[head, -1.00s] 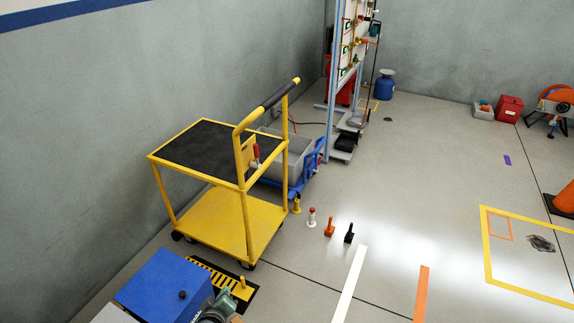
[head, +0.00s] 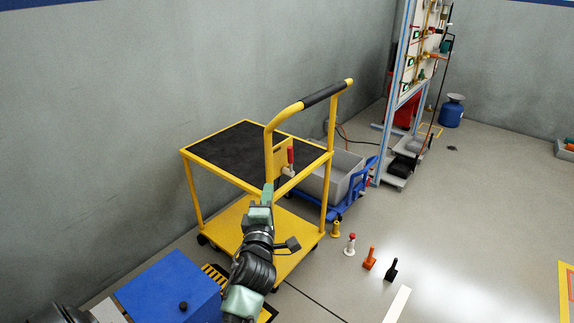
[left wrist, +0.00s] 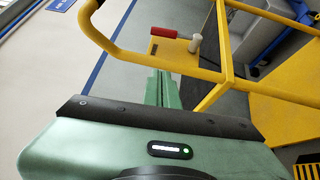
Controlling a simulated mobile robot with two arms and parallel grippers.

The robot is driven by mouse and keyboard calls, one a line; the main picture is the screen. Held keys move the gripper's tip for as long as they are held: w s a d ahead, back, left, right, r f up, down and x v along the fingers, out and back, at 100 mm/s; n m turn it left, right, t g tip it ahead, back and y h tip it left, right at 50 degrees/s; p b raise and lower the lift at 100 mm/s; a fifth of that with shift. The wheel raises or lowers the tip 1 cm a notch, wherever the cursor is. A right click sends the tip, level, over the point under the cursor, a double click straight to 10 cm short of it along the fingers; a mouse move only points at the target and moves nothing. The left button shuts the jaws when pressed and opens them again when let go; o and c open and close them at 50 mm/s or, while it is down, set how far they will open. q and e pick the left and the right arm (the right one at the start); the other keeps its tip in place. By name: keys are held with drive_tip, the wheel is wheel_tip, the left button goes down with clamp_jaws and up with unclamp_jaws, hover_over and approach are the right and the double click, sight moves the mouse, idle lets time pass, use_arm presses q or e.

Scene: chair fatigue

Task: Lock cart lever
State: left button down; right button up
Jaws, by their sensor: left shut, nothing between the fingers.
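The yellow cart (head: 225,220) stands near the wall with a black top mat and a raised push handle (head: 325,93). On a yellow plate under the handle sits the lever (head: 290,156), with a red grip that points up in the head view. A pale stub (head: 288,171) is beside it. In the left wrist view, the red lever grip (left wrist: 163,32) and pale stub (left wrist: 195,43) lie beyond my fingertips. My left gripper (head: 267,190) is shut and empty, just below and left of the lever, apart from it in the wrist view (left wrist: 158,82). My right gripper is not seen.
A blue box (head: 165,290) stands at the front left. A grey bin on a blue cart (head: 350,185) is behind the yellow cart. Several small coloured levers, one orange (head: 370,258), stand on the floor to the right. Open floor lies right of them.

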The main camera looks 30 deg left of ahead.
sight(290, 161)
use_arm(q)
drive_tip(key=shift+w+d+x, duration=0.25)
drive_tip(key=shift+d+x, duration=0.15)
drive_tip(key=shift+x, duration=1.75)
drive_tip(key=shift+w+d+x, duration=0.2)
drive_tip(key=shift+d+x, duration=0.25)
drive_tip(key=shift+x, duration=1.7)
drive_tip(key=shift+w+d+x, duration=0.25)
drive_tip(key=shift+d+x, duration=0.15)
drive_tip(key=shift+x, duration=1.75)
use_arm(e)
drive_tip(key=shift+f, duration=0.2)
